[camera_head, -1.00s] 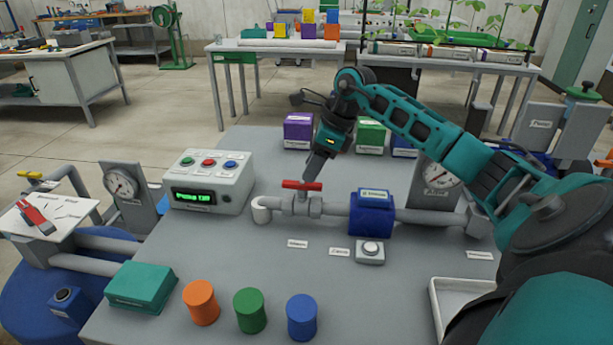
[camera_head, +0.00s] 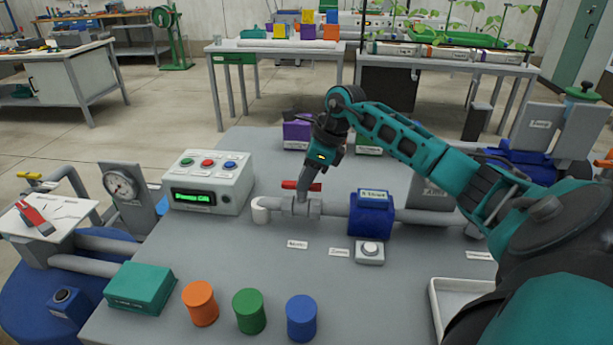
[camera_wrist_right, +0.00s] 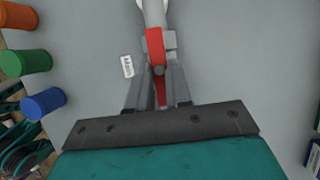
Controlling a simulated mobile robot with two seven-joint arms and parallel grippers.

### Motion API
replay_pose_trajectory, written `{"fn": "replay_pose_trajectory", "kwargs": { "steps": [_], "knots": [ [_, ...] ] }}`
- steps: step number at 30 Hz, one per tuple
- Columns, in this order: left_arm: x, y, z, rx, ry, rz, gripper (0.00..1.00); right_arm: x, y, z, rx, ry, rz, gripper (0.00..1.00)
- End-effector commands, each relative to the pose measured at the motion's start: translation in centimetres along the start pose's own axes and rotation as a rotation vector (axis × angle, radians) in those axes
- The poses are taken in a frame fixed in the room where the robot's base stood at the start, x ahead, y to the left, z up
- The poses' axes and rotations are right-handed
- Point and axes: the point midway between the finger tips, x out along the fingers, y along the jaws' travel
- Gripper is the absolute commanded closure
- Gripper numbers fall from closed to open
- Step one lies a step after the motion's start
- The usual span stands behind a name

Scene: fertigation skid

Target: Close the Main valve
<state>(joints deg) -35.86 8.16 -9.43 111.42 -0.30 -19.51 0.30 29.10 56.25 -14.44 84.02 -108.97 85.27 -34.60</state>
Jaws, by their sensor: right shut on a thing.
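The valve with the red handle (camera_head: 289,185) sits on the grey pipe (camera_head: 335,209) on the skid top. Its handle lies roughly along the pipe. My right gripper (camera_head: 304,186) reaches down onto the handle from above and is shut on it. In the right wrist view the red handle (camera_wrist_right: 155,48) runs between the two grey fingers (camera_wrist_right: 160,88), and part of it is hidden by them. A small white label (camera_wrist_right: 127,66) lies beside the valve; its text is hard to read. My left gripper is not in view.
A control box (camera_head: 208,180) with coloured buttons stands left of the valve. A blue block (camera_head: 371,213) sits on the pipe to the right, with a grey button box (camera_head: 370,252) in front. A teal box (camera_head: 141,287) and orange, green and blue cylinders (camera_head: 301,317) line the front edge.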

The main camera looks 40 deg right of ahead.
Motion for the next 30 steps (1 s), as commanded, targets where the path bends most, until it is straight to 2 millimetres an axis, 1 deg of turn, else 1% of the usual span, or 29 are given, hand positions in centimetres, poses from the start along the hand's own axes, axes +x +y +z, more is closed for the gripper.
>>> {"fn": "replay_pose_trajectory", "kwargs": {
  "steps": [1,3,11,17,23,30],
  "knots": [
    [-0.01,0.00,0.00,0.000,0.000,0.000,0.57,-0.02,0.00,-0.01,0.000,0.000,0.000,0.96],
    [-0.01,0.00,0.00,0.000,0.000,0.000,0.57,-0.02,0.00,0.00,0.000,0.000,0.000,1.00],
    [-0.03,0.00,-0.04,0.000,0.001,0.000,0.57,-0.04,0.01,-0.01,0.007,0.000,-0.003,1.00],
    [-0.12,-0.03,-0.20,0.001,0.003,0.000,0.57,-0.07,0.07,-0.05,0.058,0.002,-0.025,1.00],
    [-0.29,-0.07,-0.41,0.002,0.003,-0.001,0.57,-0.13,0.21,-0.01,0.176,0.002,-0.076,1.00],
    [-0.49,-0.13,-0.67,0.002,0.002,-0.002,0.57,-0.08,0.44,0.06,0.377,0.002,-0.160,1.00]
  ]
}}
